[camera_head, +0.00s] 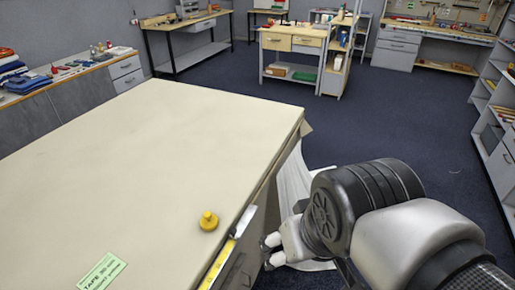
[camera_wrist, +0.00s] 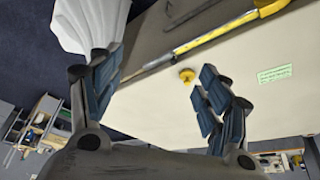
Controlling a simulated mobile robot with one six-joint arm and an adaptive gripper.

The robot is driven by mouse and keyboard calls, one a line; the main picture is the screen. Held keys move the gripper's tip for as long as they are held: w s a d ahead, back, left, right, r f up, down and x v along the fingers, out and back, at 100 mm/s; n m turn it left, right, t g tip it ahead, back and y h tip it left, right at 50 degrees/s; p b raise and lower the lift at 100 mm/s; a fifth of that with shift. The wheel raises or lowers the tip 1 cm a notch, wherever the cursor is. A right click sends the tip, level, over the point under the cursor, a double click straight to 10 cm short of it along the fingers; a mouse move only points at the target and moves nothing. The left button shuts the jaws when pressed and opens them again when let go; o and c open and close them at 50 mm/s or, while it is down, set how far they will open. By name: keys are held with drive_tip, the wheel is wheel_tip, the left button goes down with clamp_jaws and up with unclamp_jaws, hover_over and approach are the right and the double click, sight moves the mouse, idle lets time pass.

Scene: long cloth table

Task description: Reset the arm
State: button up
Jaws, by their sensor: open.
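My gripper (camera_head: 270,252) is beside the near right edge of the long table (camera_head: 130,150), at the right of the head view, partly hidden by my wrist. In the wrist view my gripper (camera_wrist: 160,87) has its two dark-padded fingers spread wide apart, with nothing held between them. A small yellow knob-like piece (camera_head: 208,221) stands on the tabletop near that edge. In the wrist view the yellow piece (camera_wrist: 187,75) shows beyond the fingers, close to the right finger in the picture and not gripped.
A green printed label (camera_head: 102,272) lies on the tabletop. A yellow and silver bar (camera_head: 220,262) runs along the table's edge. White cloth (camera_head: 294,182) hangs at the table's side. Workbenches (camera_head: 293,42) and shelves stand around the room; dark floor (camera_head: 240,80) is open between.

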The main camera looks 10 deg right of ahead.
drive_tip(key=shift+s+d+f, duration=0.15)
drive_tip(key=shift+s, duration=0.5)
drive_tip(key=shift+s+d+f, duration=0.15)
drive_tip(key=shift+s, duration=0.45)
idle(0.3)
